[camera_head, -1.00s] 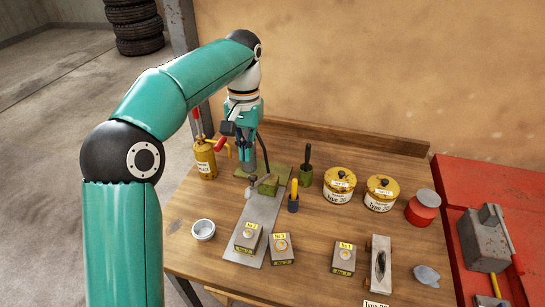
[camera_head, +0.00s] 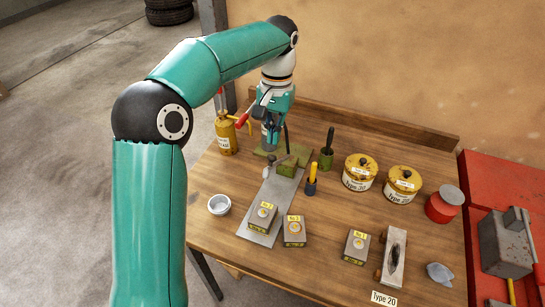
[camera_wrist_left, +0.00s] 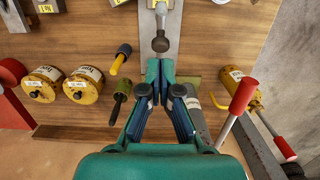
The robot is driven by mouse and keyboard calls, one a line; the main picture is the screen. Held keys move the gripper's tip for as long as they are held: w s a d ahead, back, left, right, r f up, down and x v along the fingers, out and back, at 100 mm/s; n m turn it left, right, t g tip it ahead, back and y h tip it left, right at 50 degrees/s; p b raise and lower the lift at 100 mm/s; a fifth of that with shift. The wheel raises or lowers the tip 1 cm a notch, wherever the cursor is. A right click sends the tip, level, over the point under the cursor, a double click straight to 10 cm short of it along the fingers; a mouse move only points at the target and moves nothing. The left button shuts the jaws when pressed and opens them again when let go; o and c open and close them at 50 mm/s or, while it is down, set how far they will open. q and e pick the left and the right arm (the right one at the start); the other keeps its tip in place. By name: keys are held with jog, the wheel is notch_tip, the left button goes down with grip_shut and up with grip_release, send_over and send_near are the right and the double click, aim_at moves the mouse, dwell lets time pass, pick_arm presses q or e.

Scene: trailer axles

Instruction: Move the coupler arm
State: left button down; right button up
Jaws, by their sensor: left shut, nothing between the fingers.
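The coupler stands at the back of a long grey metal plate (camera_head: 262,212) on the workbench. It has a green block (camera_head: 288,168) and a lever-like arm with a dark round knob (camera_head: 268,172); I take this lever for the coupler arm. In the left wrist view the knob (camera_wrist_left: 160,44) lies just beyond my fingertips, apart from them. My left gripper (camera_head: 271,143) points down over the back of the coupler, next to a grey cylinder (camera_wrist_left: 196,108). Its fingers (camera_wrist_left: 161,64) are together and empty. My right gripper is not in view.
A yellow oil can (camera_head: 226,136) stands left of the gripper. Yellow tins (camera_head: 360,175), small labelled blocks (camera_head: 294,232) and a white bowl (camera_head: 219,205) are farther off.

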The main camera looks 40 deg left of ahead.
aim_at(274, 158)
pick_arm(q)
jog(key=shift+s+f+b, duration=0.2)
jog(key=shift+f+b, duration=0.45)
jog(key=shift+f, duration=1.4)
jog(key=shift+f+b, duration=1.45)
jog(key=shift+f, duration=0.8)
jog(key=shift+r, duration=0.1)
jog(key=shift+w+r+p, duration=0.1)
jog(key=shift+p, duration=0.2)
jog(key=p, duration=0.1)
jog(key=w+p, duration=0.1)
jog(key=w+r+p, duration=0.1)
jog(key=shift+w+a+r+p, duration=0.1)
jog(key=shift+w+a+p, duration=0.05)
jog(key=shift+a+p, duration=0.15)
jog(key=shift+w, duration=0.2)
jog(key=shift+f, duration=0.25)
